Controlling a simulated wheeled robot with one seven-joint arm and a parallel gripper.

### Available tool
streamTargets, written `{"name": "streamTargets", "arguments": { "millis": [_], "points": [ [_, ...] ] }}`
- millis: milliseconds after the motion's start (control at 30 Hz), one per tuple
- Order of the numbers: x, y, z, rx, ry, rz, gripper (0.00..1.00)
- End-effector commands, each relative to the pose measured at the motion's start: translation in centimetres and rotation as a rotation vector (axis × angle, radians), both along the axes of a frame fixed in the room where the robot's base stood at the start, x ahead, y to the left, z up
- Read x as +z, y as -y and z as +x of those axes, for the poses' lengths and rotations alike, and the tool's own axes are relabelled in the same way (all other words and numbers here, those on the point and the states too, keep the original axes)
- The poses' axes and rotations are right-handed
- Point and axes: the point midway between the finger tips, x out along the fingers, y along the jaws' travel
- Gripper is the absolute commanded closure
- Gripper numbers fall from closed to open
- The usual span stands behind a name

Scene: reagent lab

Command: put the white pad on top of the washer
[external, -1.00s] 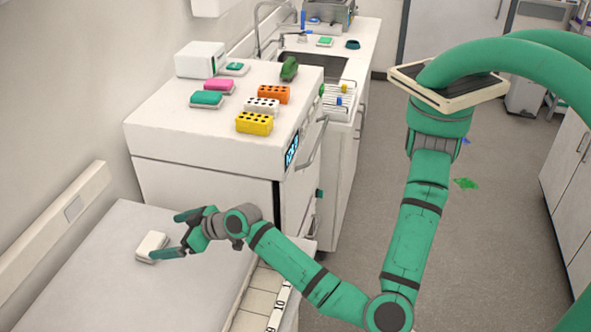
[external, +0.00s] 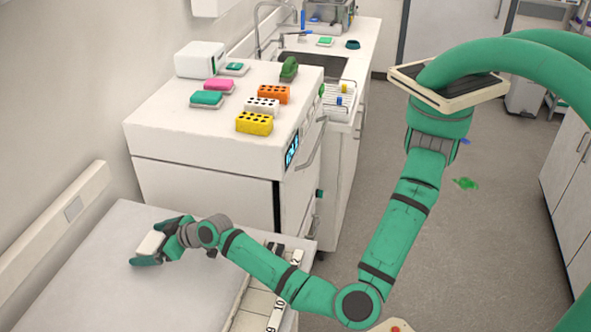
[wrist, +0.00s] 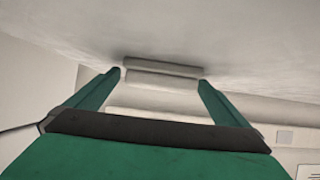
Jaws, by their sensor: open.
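The white pad (external: 151,243) lies on the light grey counter at the lower left. It also shows in the wrist view (wrist: 162,72), just past and between my fingertips. My gripper (external: 157,240) is open and low over the counter, with one finger on each side of the pad. In the wrist view my gripper (wrist: 158,74) has a finger near each end of the pad, and I cannot tell whether they touch it. The washer (external: 215,185) is the white box-shaped machine behind the counter, with a display and handle on its right side.
On the washer's top stand a yellow rack (external: 254,123), a white rack (external: 262,105), an orange rack (external: 273,94), a pink pad (external: 219,85), teal pads (external: 206,99), a green object (external: 289,69) and a white box (external: 201,59). The top's front left is clear.

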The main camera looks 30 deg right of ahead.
Motion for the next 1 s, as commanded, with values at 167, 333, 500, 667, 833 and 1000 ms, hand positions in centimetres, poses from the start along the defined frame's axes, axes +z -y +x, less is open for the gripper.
{"name": "streamTargets", "arguments": {
  "millis": [167, 333, 500, 667, 833, 1000],
  "points": [
    [0.0, 0.0, 0.0, 0.001, 0.0, 0.0, 0.12],
    [0.0, 0.0, -0.1, 0.001, 0.0, 0.0, 0.44],
    [0.0, 0.0, -0.1, 0.001, 0.0, 0.0, 0.48],
    [0.3, 0.0, -0.1, 0.0, 0.0, 0.002, 0.48],
    [1.5, -0.1, -0.1, 0.001, -0.001, 0.003, 0.48],
    [4.5, -0.1, -0.1, 0.0, -0.002, 0.005, 0.48]
  ]
}}
